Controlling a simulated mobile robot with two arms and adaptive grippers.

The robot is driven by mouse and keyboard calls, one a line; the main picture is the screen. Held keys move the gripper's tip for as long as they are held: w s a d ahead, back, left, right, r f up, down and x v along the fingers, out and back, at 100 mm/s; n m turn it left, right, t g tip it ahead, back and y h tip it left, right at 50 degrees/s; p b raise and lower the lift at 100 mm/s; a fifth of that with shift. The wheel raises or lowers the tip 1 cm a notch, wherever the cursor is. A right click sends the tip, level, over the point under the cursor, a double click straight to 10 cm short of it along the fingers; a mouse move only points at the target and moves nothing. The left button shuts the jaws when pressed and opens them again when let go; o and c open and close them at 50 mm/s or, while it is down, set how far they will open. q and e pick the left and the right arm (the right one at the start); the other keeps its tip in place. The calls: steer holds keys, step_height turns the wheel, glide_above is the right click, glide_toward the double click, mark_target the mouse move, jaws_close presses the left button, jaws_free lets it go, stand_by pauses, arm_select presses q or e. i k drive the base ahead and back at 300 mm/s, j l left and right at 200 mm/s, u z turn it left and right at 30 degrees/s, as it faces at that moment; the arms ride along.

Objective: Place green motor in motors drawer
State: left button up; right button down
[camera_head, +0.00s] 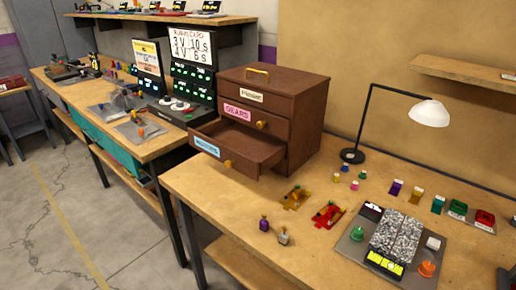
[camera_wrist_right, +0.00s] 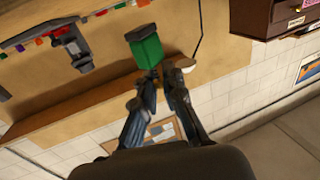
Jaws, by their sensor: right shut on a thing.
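The green motor (camera_wrist_right: 146,50), a green block with a dark grey end, is at the fingertips of my right gripper (camera_wrist_right: 160,82) in the right wrist view. The gripper is shut on it, and it appears held up off the table. The brown drawer cabinet (camera_head: 300,95) stands on the table in the head view. Its bottom drawer (camera_head: 228,150), with a blue label too small to read surely, is pulled open and looks empty. The cabinet also shows in the right wrist view (camera_wrist_right: 282,16), at the upper right. Neither gripper shows in the head view.
A desk lamp (camera_head: 430,113) stands right of the cabinet. Gold (camera_head: 295,197) and red (camera_head: 329,214) car bodies lie before the drawer. Small coloured parts and a grey assembly board (camera_head: 354,249) occupy the right side. A wall shelf (camera_head: 465,76) is at upper right.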

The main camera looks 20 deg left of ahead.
mark_target(240, 141)
steer(key=l+u, duration=0.2)
steer(key=u, duration=0.3)
steer(key=l+u, duration=0.25)
steer(key=u, duration=0.25)
steer(key=i+l, duration=0.05)
